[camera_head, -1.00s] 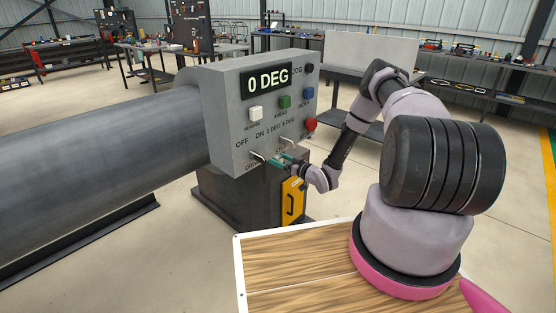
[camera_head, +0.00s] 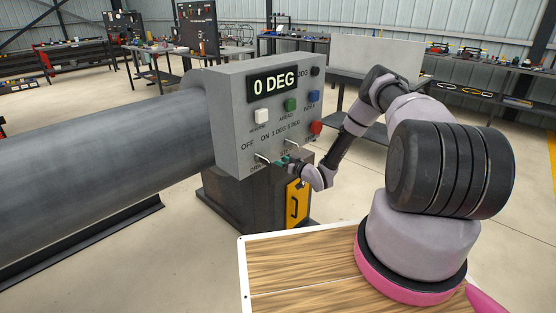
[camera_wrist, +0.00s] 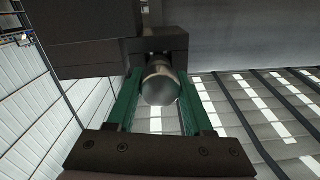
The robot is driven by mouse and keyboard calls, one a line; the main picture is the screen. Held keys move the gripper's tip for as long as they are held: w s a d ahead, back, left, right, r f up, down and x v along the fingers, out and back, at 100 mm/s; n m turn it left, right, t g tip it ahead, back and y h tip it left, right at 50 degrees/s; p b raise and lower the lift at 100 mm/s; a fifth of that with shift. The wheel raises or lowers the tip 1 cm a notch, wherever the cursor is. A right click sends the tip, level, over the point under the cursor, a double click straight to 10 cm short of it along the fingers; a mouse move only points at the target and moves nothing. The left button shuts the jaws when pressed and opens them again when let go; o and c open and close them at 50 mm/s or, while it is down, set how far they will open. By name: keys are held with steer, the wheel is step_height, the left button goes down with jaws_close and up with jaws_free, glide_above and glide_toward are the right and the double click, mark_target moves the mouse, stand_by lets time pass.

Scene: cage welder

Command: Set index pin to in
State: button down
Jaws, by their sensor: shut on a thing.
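The grey control box (camera_head: 228,130) shows "0 DEG" on its display (camera_head: 273,86). Two short metal levers stick out low on its front: the left lever (camera_head: 262,158) under OFF and ON, the right lever (camera_head: 293,144) under 1 DEG and 5 DEG. My gripper (camera_head: 284,161) is at the lower front of the box, just right of the left lever. In the wrist view, my gripper's green fingers (camera_wrist: 160,100) are shut on a round-ended metal piece (camera_wrist: 160,84) below a dark block. I cannot tell whether this piece is the index pin; no label for it is readable.
White, green, blue, red and black buttons are on the box face, such as the red button (camera_head: 316,128). A dark pedestal with a yellow panel (camera_head: 297,203) stands below. A large grey cylinder (camera_head: 100,160) extends left. Floor between the box and my base is open.

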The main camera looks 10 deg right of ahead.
steer(key=shift+c, duration=1.4)
jaws_free()
steer(key=shift+w+a, duration=0.1)
steer(key=shift+w, duration=0.05)
steer(key=v, duration=1)
steer(key=shift+s+d, duration=0.25)
steer(key=shift+s, duration=0.1)
